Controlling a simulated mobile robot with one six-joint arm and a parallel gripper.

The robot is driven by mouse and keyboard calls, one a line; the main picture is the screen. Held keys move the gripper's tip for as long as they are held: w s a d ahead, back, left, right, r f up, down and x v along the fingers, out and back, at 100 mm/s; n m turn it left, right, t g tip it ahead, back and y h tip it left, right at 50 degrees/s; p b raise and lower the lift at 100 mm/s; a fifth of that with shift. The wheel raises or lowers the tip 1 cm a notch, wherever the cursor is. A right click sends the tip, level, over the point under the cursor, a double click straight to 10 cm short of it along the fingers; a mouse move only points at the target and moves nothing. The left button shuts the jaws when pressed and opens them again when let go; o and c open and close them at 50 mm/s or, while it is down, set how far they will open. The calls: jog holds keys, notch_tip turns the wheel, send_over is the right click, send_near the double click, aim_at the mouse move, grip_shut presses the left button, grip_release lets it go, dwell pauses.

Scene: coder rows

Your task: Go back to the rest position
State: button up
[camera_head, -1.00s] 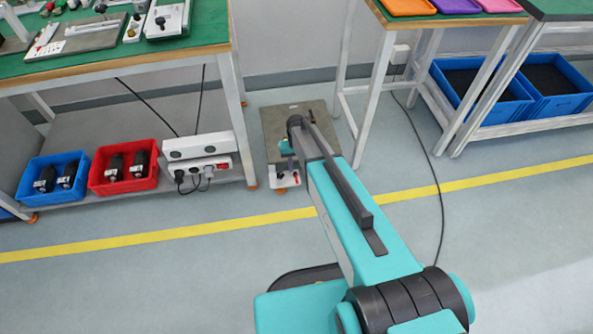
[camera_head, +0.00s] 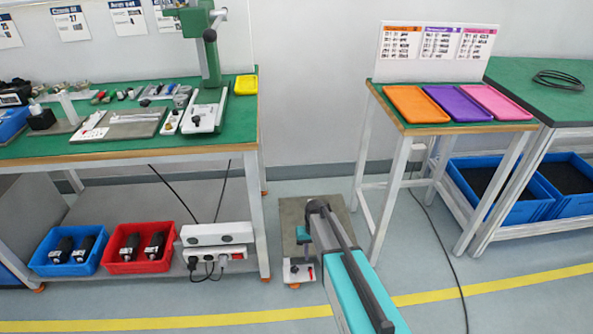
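My arm (camera_head: 355,285), teal with a dark grey bar along it, reaches up from the bottom of the head view to a dark rounded joint (camera_head: 318,207). A small teal part (camera_head: 303,235) shows just left of that joint. My gripper's fingers cannot be seen; they are hidden or out of view. Whether anything is held cannot be told. The arm's end appears in front of the gap between the left workbench (camera_head: 60,153) and the tray table (camera_head: 372,85).
A grey-brown plate (camera_head: 291,215) lies low in the gap, with a small white fixture (camera_head: 300,275) at its front. Orange (camera_head: 415,104), purple (camera_head: 458,103) and pink (camera_head: 497,102) trays lie on the tray table. Red (camera_head: 140,262) and blue (camera_head: 45,262) bins stand under the workbench.

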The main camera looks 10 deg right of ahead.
jog(key=shift+r, duration=0.1)
jog(key=s+d+r+g+p, duration=0.1)
jog(key=s+r+p, duration=0.2)
jog(key=s+p, duration=0.4)
jog(key=s+d+r+g+p, duration=0.1)
jog(key=s+r+p, duration=0.3)
jog(key=s, duration=1.6)
jog(key=s+d+r+g+p, duration=0.1)
jog(key=s+r+g+p, duration=0.2)
jog(key=s+p, duration=0.6)
jog(key=s+r, duration=0.1)
jog(key=s, duration=0.3)
jog(key=shift+s+r+p, duration=0.15)
jog(key=shift+s+p, duration=0.15)
jog(key=shift+s, duration=0.05)
